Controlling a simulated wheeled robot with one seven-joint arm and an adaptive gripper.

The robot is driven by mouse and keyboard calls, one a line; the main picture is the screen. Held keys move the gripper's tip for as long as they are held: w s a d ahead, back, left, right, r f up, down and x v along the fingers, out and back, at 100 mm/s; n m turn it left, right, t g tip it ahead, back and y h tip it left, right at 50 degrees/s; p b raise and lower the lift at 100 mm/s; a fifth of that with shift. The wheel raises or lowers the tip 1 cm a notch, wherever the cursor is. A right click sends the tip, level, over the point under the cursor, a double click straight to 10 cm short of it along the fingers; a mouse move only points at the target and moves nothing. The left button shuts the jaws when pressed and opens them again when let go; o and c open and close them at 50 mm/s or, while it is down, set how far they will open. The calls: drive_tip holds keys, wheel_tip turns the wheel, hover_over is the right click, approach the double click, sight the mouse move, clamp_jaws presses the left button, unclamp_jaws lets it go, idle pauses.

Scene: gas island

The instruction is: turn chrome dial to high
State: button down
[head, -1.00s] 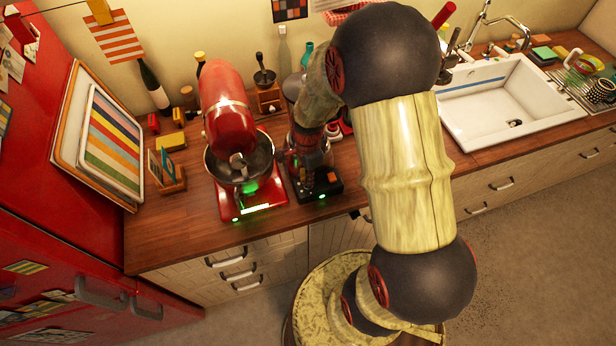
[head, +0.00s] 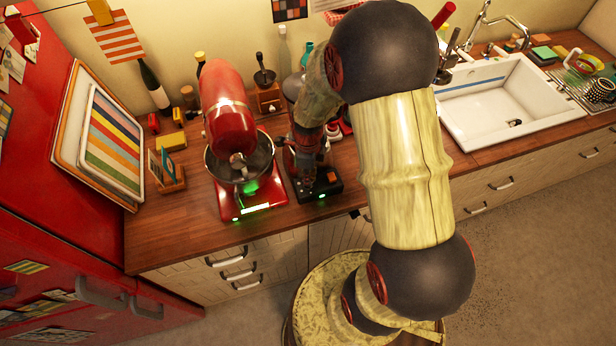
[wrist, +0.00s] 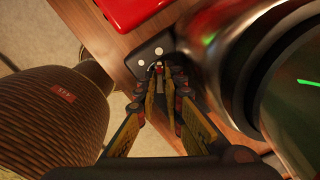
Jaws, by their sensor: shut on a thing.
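A black appliance base (head: 322,188) with a green light stands on the counter, right of the red stand mixer. It also shows in the wrist view (wrist: 148,55), with two pale dots on its face. The chrome dial (wrist: 158,66) is a tiny bright spot between my fingertips, mostly hidden by them. My gripper (wrist: 160,74) has its fingertips closed together on the dial at the base's face. In the head view my gripper (head: 312,178) is dark against the base, and the dial is hidden there. The dial's setting cannot be read.
The red stand mixer (head: 226,105) with its metal bowl is close on the left. A large shiny metal body (wrist: 275,80) is close to the fingers in the wrist view. A coffee grinder (head: 266,95) stands behind. Bare counter (head: 170,235) lies front left.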

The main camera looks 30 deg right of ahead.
idle(0.4)
drive_tip(key=c, duration=1.9)
unclamp_jaws()
drive_tip(key=shift+r, duration=0.1)
drive_tip(key=shift+r, duration=3.9)
